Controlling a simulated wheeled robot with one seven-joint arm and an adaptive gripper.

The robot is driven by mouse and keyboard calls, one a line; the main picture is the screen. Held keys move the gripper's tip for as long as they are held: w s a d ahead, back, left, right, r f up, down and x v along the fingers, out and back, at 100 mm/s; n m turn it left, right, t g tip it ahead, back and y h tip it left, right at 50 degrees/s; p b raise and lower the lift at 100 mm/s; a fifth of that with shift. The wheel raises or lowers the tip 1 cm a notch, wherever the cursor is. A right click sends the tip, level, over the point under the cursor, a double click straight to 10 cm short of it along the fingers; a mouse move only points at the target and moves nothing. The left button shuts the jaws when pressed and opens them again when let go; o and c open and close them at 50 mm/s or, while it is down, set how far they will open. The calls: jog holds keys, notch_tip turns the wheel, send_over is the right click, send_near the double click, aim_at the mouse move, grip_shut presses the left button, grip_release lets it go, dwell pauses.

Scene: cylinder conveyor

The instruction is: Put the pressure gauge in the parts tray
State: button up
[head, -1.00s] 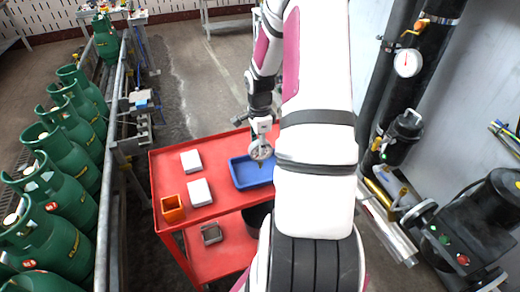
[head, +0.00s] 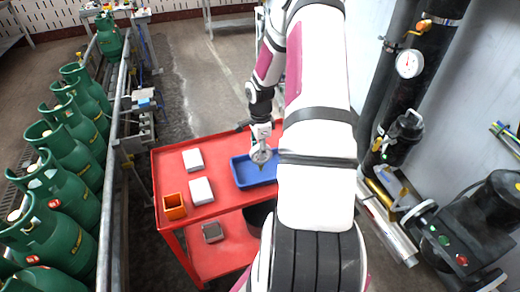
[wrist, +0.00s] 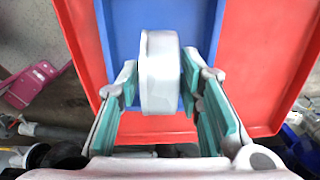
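The pressure gauge (head: 261,154) is a round white-and-grey dial held at the end of my arm, over the blue parts tray (head: 241,182) on the red cart. In the wrist view the gauge (wrist: 160,75) is seen edge-on between the green finger pads of my gripper (wrist: 158,92). My gripper is shut on it, and the blue tray (wrist: 120,25) lies behind and below it. In the head view my gripper (head: 262,143) is small, and my arm hides the right part of the tray.
The red cart top (head: 225,165) also carries two white boxes (head: 200,190) and an orange bin (head: 174,206), left of the tray. Green gas cylinders (head: 70,155) line a conveyor on the left. Black pipes with another gauge (head: 409,64) stand on the right.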

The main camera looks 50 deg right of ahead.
jog(key=shift+r, duration=0.1)
notch_tip(320, 180, up, 12)
jog(key=w+a+r+n+h, duration=0.1)
jog(key=w+a+r+n, duration=0.1)
jog(key=a+r+n, duration=0.65)
jog(key=s+a+r+n+t+h, duration=0.15)
jog(key=a+r+n, duration=0.25)
jog(key=a+r, duration=0.65)
jog(key=s+a+r+n+t+y, duration=0.1)
jog(key=s+a+r+n+t, duration=0.1)
jog(key=s+a+n, duration=0.4)
jog(key=s+a+r+n+t+y, duration=0.1)
jog(key=s+a+r+n+t, duration=0.1)
jog(key=s+a+n, duration=0.4)
jog(key=shift+s+a+r, duration=0.35)
jog(key=shift+a+r, duration=0.05)
jog(key=shift+a, duration=1.45)
jog(key=shift+n+y, duration=0.25)
